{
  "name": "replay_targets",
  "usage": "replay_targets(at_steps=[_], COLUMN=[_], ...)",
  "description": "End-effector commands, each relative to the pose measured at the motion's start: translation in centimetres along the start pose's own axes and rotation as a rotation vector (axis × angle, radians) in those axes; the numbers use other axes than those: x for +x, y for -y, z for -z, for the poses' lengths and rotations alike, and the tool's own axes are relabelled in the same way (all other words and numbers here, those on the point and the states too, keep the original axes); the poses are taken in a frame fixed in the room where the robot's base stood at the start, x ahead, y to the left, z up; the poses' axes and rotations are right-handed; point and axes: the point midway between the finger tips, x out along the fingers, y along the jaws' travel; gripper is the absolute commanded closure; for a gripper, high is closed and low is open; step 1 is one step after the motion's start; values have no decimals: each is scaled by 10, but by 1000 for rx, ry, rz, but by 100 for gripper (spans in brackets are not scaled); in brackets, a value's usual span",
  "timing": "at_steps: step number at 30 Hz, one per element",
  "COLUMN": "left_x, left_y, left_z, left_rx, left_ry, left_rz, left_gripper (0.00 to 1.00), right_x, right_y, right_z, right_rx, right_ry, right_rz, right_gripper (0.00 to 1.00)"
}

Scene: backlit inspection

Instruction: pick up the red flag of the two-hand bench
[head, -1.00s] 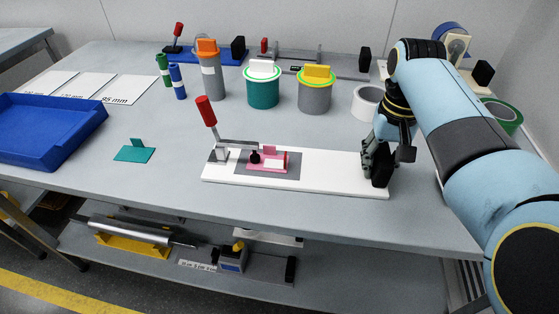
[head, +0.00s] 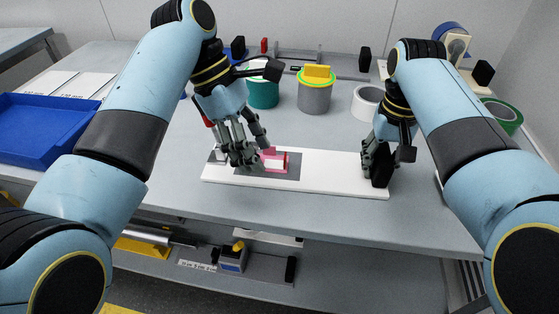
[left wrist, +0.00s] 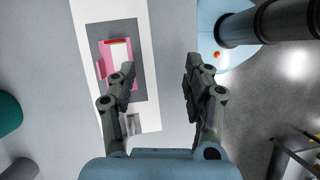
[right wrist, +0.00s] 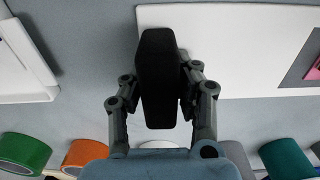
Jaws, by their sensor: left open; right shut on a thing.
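My left gripper (head: 248,152) is open above the bench's left part, empty, and hides most of the clamp there. My right gripper (head: 376,160) is shut on the black block (right wrist: 158,65) at the bench's right end.
A grey pot with a yellow top (head: 315,93), a teal pot (head: 263,94) and a white roll (head: 367,103) stand behind the bench. A blue tray (head: 45,128) is at the left. Table in front of the bench is clear.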

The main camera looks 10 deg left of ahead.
Motion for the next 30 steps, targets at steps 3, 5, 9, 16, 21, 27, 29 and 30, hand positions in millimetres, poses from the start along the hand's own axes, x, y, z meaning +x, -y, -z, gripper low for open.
replay_targets(at_steps=[3, 5, 9, 16, 21, 27, 29, 30], left_x=[-34, -44, -41, 0, 15, 44, 52, 58], left_y=[-34, -43, -52, -57, -59, -59, -60, -60], left_z=[-9, -12, -14, -13, -11, -11, -11, -10], left_rx=[-59, -81, -105, -105, -105, -104, -104, -104], left_ry=[-23, -29, -34, -34, -36, -34, -34, -35], left_rz=[-76, -98, -116, -116, -118, -115, -116, -115], left_gripper=[49, 49, 49, 49, 49, 49, 49, 49], right_x=[3, 3, 3, 3, 3, 3, 3, 3], right_y=[0, 0, 0, 0, 0, 0, 0, 0], right_z=[-2, -2, -2, -2, -2, -2, -2, -2], right_rx=[1, 1, 1, 1, 0, 0, 0, 0], right_ry=[3, 3, 3, 3, 3, 4, 4, 4], right_rz=[0, 0, 0, 0, 0, 0, 0, 0], right_gripper=[100, 100, 100, 100, 100, 100, 100, 100])
